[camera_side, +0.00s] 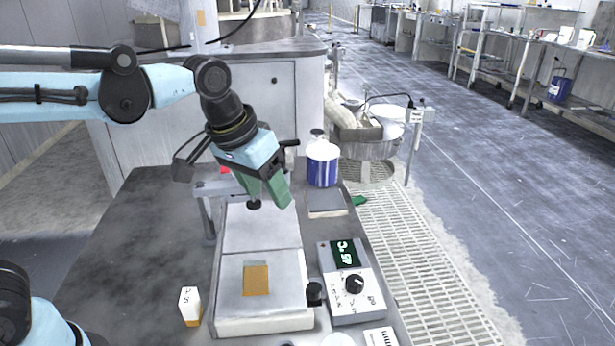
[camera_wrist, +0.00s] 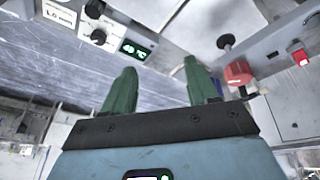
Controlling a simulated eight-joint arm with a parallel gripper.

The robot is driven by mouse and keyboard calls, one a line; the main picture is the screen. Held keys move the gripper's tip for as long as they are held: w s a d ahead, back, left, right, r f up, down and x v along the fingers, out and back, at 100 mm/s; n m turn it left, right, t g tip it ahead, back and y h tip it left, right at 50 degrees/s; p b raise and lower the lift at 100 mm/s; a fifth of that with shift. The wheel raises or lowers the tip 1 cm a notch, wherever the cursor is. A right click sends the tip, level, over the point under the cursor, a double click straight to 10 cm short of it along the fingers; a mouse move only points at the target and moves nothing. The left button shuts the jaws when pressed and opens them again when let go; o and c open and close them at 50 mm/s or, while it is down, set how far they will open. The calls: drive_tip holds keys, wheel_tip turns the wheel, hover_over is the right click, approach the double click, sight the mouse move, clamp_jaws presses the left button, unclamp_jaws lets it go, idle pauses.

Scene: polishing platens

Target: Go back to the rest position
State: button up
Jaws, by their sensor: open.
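My gripper (camera_side: 267,190) has green fingers and hangs in the air above the far part of the pale platen machine (camera_side: 262,236) in the side view. In the wrist view my gripper (camera_wrist: 160,88) shows its two green fingers spread apart with nothing between them. A tan square (camera_side: 256,280) lies on the near plate of the machine, well below and nearer than the gripper.
A control box (camera_side: 352,285) with a lit display stands right of the machine. A blue-and-white jar (camera_side: 322,165) and a grey block (camera_side: 326,204) stand at the back right. A small white-and-tan box (camera_side: 190,305) stands at the front left. The dark bench top (camera_side: 130,240) is clear at left.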

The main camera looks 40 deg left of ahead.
drive_tip(key=s+a+f+t, duration=0.3)
drive_tip(key=s+a+f, duration=0.1)
drive_tip(key=s+a, duration=0.3)
drive_tip(key=shift+a+f+y, duration=0.35)
drive_tip(key=shift+a+y, duration=0.05)
drive_tip(key=shift+a, duration=0.25)
